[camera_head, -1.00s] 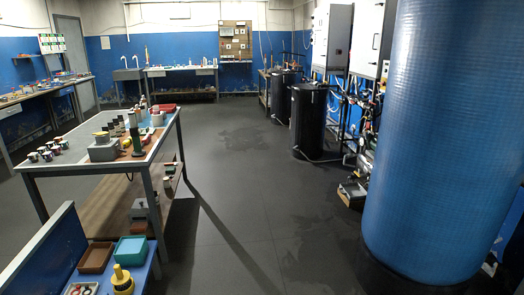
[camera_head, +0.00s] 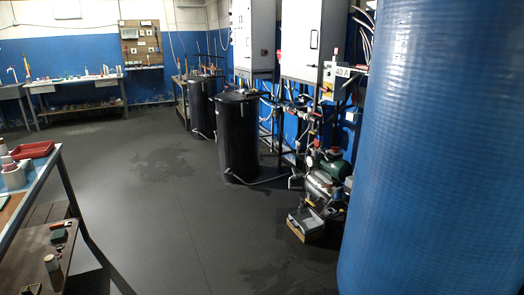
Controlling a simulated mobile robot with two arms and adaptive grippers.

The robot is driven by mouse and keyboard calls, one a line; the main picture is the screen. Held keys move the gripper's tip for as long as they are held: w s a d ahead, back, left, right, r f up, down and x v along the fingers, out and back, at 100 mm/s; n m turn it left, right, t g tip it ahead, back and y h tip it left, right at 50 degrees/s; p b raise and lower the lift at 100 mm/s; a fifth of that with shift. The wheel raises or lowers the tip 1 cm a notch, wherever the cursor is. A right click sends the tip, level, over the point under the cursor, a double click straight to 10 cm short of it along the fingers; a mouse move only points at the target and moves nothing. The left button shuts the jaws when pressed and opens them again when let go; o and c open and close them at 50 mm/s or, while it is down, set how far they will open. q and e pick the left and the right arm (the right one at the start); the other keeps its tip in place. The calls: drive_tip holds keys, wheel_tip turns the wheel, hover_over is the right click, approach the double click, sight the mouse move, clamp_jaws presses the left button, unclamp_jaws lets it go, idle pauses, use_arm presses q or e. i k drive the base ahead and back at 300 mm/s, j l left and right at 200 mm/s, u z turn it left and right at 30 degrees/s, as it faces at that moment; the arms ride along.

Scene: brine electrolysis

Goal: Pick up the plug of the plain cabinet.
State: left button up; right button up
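Two white wall cabinets hang side by side, a left one (camera_head: 253,38) and a right one (camera_head: 312,40), above pipes and black tanks. I cannot tell which cabinet is the plain one. White cables hang at the upper right of the right cabinet, but no plug can be made out at this distance. Neither of my grippers is in view.
A large blue cylinder (camera_head: 435,150) fills the right side, close to me. Black tanks (camera_head: 238,138) (camera_head: 201,104) stand by the wall. A pump (camera_head: 325,180) and a low box (camera_head: 305,225) sit on the floor. A table (camera_head: 30,190) stands at left. The floor (camera_head: 185,220) between is clear.

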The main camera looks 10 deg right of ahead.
sight(364, 67)
drive_tip(key=i+z, duration=0.25)
drive_tip(key=i, duration=0.3)
drive_tip(key=i+j+z, duration=0.25)
drive_tip(key=i, duration=0.3)
drive_tip(key=i+j+z, duration=0.1)
drive_tip(key=i+z, duration=0.15)
drive_tip(key=i, duration=0.3)
drive_tip(key=i+j+z, duration=0.25)
drive_tip(key=i, duration=0.25)
drive_tip(key=i+j+z, duration=0.4)
drive_tip(key=i+j, duration=0.1)
